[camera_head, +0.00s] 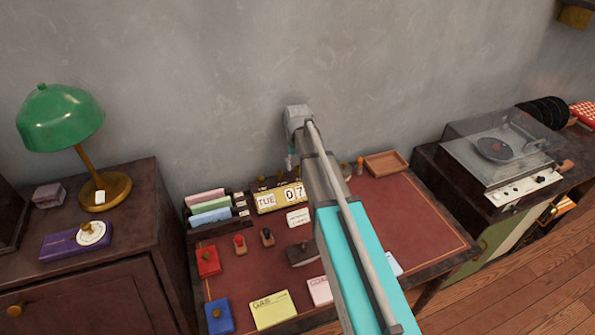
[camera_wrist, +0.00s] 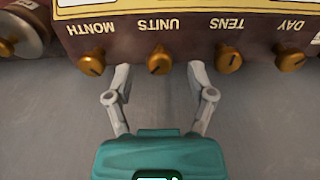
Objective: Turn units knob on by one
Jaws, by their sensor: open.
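The calendar block (camera_head: 268,201) stands on the desk, reading TUE and 07 in the head view; my arm hides its right part. In the wrist view its labels appear upside down, with a brass knob under each. The units knob (camera_wrist: 159,61) is second from the left, between the month knob (camera_wrist: 91,66) and the tens knob (camera_wrist: 229,60). My gripper (camera_wrist: 159,74) is open, one finger on each side of the units knob. The fingertips sit near the knob's level, with gaps on both sides; contact is not visible.
The day knob (camera_wrist: 290,57) is at the far right of the wrist view. A letter rack (camera_head: 210,208) stands left of the calendar. Stamps (camera_head: 240,244) and a wooden tray (camera_head: 386,163) share the red desktop (camera_head: 425,222). The grey wall is close behind.

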